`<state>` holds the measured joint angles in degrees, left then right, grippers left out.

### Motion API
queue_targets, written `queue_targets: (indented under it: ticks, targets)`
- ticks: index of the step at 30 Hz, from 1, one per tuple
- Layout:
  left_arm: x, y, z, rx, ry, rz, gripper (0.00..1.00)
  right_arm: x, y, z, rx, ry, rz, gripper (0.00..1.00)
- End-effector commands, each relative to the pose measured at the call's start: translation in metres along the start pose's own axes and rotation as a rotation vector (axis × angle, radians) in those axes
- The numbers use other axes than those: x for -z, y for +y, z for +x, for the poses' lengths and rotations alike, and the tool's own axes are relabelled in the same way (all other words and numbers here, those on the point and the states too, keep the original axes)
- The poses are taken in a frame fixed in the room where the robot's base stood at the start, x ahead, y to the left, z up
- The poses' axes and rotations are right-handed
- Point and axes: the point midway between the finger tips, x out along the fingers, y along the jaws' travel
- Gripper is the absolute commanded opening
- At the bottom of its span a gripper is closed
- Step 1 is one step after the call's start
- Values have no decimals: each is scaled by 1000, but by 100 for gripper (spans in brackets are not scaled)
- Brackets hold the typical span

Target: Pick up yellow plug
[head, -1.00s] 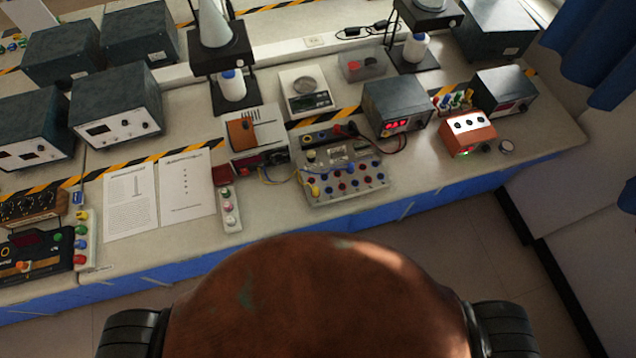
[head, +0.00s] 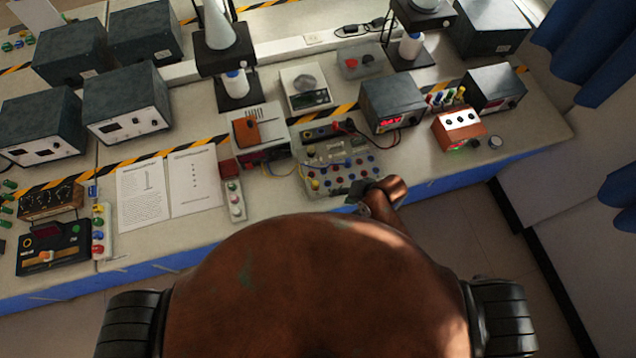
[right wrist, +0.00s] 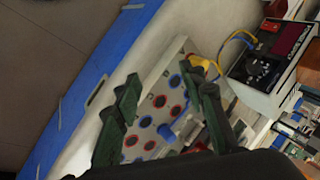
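The yellow plug (head: 315,184) sits at the near left corner of the grey circuit board (head: 340,165), which carries several red and blue sockets. In the right wrist view the yellow plug (right wrist: 203,63) shows with a yellow cable, just beyond the tip of one finger. My right gripper (head: 362,190) is over the board's near edge, to the right of the plug. My left gripper is not in view.
A power supply (head: 262,138) with cables stands left of the board. A strip with buttons (head: 234,195) and paper sheets (head: 195,182) lie further left. A dark meter (head: 392,104) and an orange box (head: 459,128) stand to the right. The bench's near edge is close.

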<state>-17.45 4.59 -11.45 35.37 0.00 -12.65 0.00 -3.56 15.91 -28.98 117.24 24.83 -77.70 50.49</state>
Motion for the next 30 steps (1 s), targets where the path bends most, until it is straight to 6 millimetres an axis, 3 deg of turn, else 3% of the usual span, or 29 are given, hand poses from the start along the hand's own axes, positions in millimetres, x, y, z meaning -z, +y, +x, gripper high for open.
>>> queue_targets:
  ticks: [6,12,21,26,30]
  targets:
    - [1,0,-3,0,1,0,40,2,-59,22,29,-121,168,38]
    - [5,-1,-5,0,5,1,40,8,-90,41,-72,-248,472,38]
    - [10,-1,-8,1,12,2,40,49,-83,39,-299,-244,961,38]
    - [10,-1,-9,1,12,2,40,59,-78,37,-341,-224,1067,38]
    - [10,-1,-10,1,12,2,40,55,-77,48,-345,-225,1080,38]
